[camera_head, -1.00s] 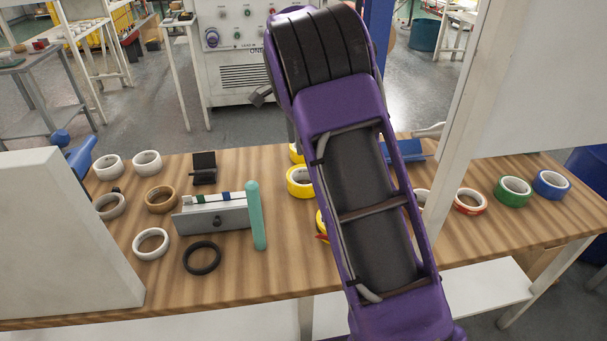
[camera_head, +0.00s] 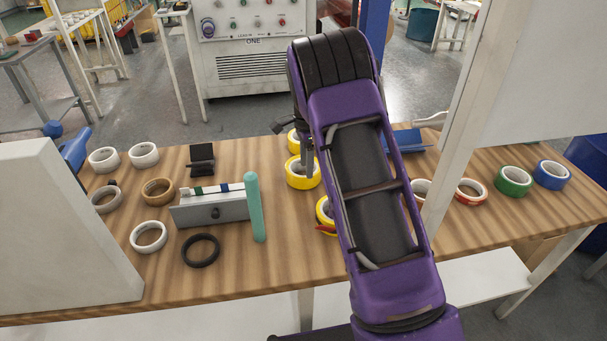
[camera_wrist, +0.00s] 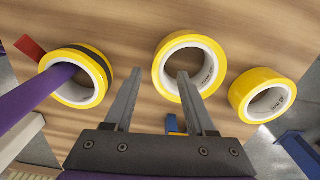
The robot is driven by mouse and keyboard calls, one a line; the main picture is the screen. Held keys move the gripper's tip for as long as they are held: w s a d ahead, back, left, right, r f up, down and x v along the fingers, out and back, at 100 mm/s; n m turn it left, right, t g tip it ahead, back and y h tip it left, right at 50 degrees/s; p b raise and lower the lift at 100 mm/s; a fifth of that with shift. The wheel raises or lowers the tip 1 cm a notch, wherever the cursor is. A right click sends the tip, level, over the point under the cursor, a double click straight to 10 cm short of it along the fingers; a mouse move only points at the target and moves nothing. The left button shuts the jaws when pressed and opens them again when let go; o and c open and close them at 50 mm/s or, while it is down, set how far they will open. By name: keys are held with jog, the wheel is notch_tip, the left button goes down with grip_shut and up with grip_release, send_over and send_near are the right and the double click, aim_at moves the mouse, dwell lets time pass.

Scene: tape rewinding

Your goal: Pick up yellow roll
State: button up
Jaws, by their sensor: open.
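Three yellow rolls stand in a row on the wooden table: a far one (camera_head: 293,141), a middle one (camera_head: 301,184) and a near one (camera_head: 322,222) partly hidden by my arm. In the wrist view they show as the right roll (camera_wrist: 242,92), the middle roll (camera_wrist: 160,65) and the left roll (camera_wrist: 102,62), which has a dark band and a red tab. My gripper (camera_wrist: 158,75) is open and empty. Its right finger overlaps the middle roll's opening; its left finger lies between the left and middle rolls. Height above the table is unclear.
White, brown and black rolls lie farther left. A white post (camera_head: 452,145) rises to the right, with red, green (camera_head: 514,189) and blue rolls beyond it.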

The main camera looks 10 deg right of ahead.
jog(key=f, duration=0.5)
jog(key=shift+s+d+f, duration=0.1)
jog(key=shift+d+f, duration=0.1)
jog(key=shift+d, duration=0.1)
grip_shut()
jog(key=shift+r, duration=0.1)
